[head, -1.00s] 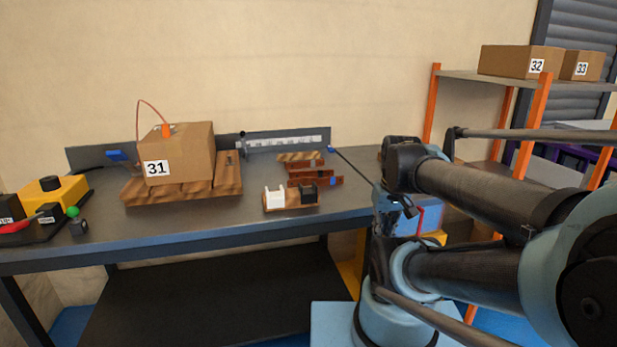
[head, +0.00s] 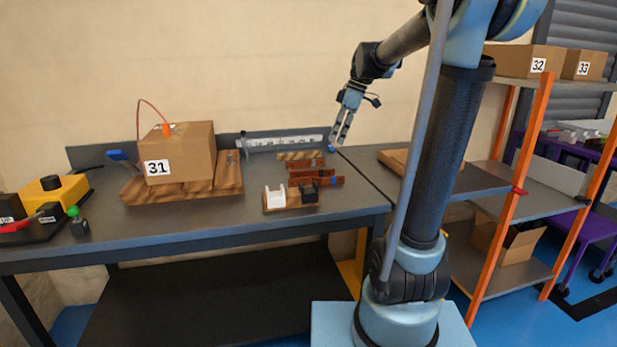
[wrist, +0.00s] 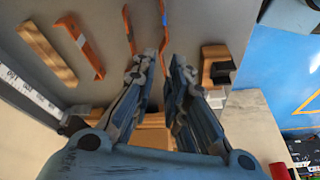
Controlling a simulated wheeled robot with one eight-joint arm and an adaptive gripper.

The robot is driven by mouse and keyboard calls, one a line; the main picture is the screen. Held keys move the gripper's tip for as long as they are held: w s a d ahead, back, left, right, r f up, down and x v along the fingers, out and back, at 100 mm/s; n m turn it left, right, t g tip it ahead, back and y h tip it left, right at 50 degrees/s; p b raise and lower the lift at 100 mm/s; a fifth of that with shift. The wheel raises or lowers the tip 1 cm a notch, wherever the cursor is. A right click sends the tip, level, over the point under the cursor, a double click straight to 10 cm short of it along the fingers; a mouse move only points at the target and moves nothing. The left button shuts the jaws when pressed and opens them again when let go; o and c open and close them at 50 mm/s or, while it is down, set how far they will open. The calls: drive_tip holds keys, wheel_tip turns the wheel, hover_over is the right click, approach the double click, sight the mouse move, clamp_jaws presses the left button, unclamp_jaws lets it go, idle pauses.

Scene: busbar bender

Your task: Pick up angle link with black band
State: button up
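Several copper links lie flat on the grey bench. One copper link (head: 299,164) has a dark band, but its colour is not clear at this size. A nearer copper link (head: 328,180) shows a blue patch towards its right end. In the wrist view a bent copper link (wrist: 80,44) lies left of my gripper (wrist: 163,58), and a thinner one (wrist: 128,32) lies closer to the fingers. My gripper (head: 340,143) is above the bench's back right part, right of the links.
A wooden strip (head: 299,156) lies behind the links. A wooden holder with a white block (head: 275,195) and black block (head: 309,194) stands in front. Carton 31 (head: 182,150) sits on a wooden pallet at left. An orange-post shelf (head: 520,165) stands at right.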

drive_tip(key=w+a+r+n, duration=0.1)
drive_tip(key=w+a+n, duration=0.15)
drive_tip(key=w, duration=0.25)
hover_over(312, 172)
drive_tip(key=d, duration=0.1)
drive_tip(key=shift+n+y, duration=0.3)
drive_tip(key=shift+n, duration=0.05)
wheel_tip(312, 172, down, 11)
drive_tip(key=shift+w+d+r, duration=0.15)
drive_tip(key=shift+r, duration=0.05)
drive_tip(key=shift+x, duration=2.65)
clamp_jaws()
drive_tip(key=shift+w+d, duration=0.1)
